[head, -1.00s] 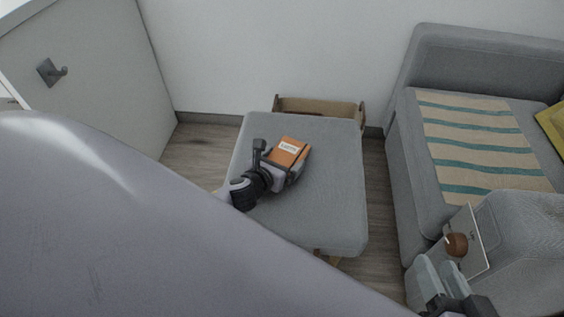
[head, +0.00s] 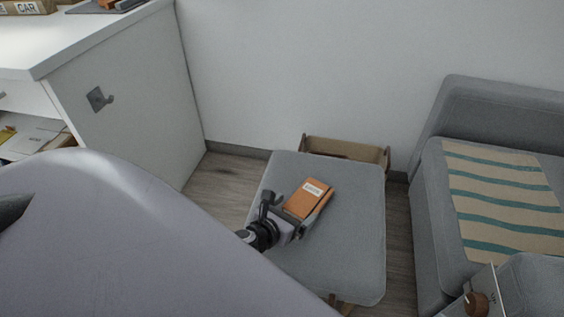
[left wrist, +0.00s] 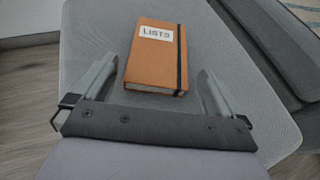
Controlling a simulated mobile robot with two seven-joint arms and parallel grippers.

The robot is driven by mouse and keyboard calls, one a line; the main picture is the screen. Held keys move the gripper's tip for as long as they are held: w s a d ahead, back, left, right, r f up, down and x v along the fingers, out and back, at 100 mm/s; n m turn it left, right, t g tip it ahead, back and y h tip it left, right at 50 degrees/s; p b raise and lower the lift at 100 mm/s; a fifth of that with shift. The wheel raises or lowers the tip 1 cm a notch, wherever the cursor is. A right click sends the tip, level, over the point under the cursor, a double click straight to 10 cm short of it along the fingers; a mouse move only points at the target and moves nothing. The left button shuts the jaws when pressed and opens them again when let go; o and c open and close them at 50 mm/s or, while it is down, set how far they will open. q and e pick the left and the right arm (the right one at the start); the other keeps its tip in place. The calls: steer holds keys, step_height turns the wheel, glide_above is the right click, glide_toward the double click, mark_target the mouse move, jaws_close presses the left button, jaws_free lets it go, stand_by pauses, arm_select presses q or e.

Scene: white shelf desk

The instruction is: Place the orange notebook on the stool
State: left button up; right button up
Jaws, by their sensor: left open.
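The orange notebook (head: 308,199) with a white label lies on the grey cushioned stool (head: 350,250) in the head view. In the left wrist view the notebook (left wrist: 155,62) reads "LISTS" and has a dark elastic band along its right side. It rests on the stool top (left wrist: 235,90). My left gripper (head: 298,215) is at the near end of the notebook. In the left wrist view its fingers (left wrist: 160,90) are spread wide, one on each side of the notebook's near end, with gaps between. My right gripper is not clearly in view.
A grey sofa (head: 430,220) with a striped throw (head: 505,200) stands to the right. A brown box (head: 345,150) sits behind the stool against the wall. Wooden floor shows between.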

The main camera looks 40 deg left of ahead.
arm_select(q)
steer(key=shift+p+v, duration=0.6)
steer(key=shift+v, duration=2.15)
arm_select(e)
steer(key=shift+s+d+r+h, duration=0.2)
steer(key=shift+d+h, duration=0.2)
steer(key=shift+d, duration=0.25)
arm_select(q)
steer(key=d+n, duration=0.1)
steer(key=n, duration=0.1)
steer(key=s+d+n, duration=0.1)
steer(key=n, duration=0.2)
steer(key=d+r+n+h, duration=0.1)
steer(key=d+n, duration=0.1)
steer(key=n, duration=0.1)
steer(key=shift+s+g, duration=0.15)
steer(key=shift+g, duration=0.15)
steer(key=s+d+r+n+h, duration=0.1)
steer(key=d+r+n+h, duration=0.1)
steer(key=n, duration=0.6)
steer(key=s+d+r+n+h, duration=0.1)
steer(key=d+r+n+h, duration=0.1)
steer(key=d+r+n, duration=0.2)
steer(key=s+d+r+n+g+h, duration=0.1)
steer(key=s+d+r+n+h, duration=0.1)
steer(key=d+n, duration=0.5)
steer(key=r+n, duration=0.1)
steer(key=n, duration=0.4)
steer(key=shift+r+n, duration=0.3)
steer(key=shift+s+d, duration=0.1)
